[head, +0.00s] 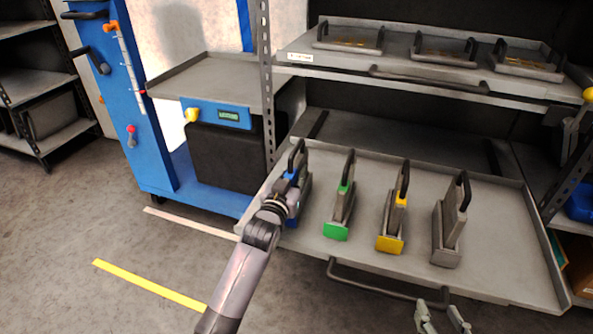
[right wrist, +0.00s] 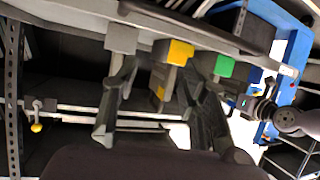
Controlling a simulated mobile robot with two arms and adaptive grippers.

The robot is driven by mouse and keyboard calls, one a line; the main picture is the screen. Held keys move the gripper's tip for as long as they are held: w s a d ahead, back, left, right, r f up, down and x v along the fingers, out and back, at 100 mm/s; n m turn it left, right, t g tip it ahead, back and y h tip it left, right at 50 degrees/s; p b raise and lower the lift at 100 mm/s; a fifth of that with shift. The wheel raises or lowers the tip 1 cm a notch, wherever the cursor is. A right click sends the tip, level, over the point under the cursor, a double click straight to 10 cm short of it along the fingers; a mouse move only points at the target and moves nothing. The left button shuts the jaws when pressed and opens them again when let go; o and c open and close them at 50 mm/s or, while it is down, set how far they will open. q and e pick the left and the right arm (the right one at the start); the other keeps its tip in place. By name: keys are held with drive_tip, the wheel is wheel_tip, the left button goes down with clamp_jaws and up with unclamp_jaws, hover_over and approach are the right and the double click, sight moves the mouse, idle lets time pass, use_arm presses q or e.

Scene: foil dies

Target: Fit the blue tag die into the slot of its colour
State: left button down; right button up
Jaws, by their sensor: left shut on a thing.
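The blue tag die (head: 297,160) stands roughly upright at the left end of the pull-out tray, its dark handle on top. My left gripper (head: 287,188) is shut on it, and my arm hides much of its lower part. The blue slot block (head: 293,222) shows only partly behind my arm; it also shows in the right wrist view (right wrist: 255,75). I cannot tell whether the die is seated in it or just above. My right gripper (head: 441,318) is open and empty near the tray's front; its spread fingers show in the right wrist view (right wrist: 160,110).
Dies stand in the green (head: 336,231), yellow (head: 390,244) and grey (head: 446,256) slot blocks to the right on the tray (head: 510,270). A dark handle bar (head: 385,285) runs along its front. An upper shelf (head: 400,70) overhangs behind. A blue machine (head: 150,120) stands left.

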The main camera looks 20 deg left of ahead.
use_arm(q)
drive_tip(key=shift+r, duration=0.3)
drive_tip(key=c, duration=2)
unclamp_jaws()
drive_tip(key=shift+f, duration=0.35)
drive_tip(key=o, duration=0.5)
drive_tip(key=shift+c, duration=0.2)
drive_tip(key=shift+r, duration=0.1)
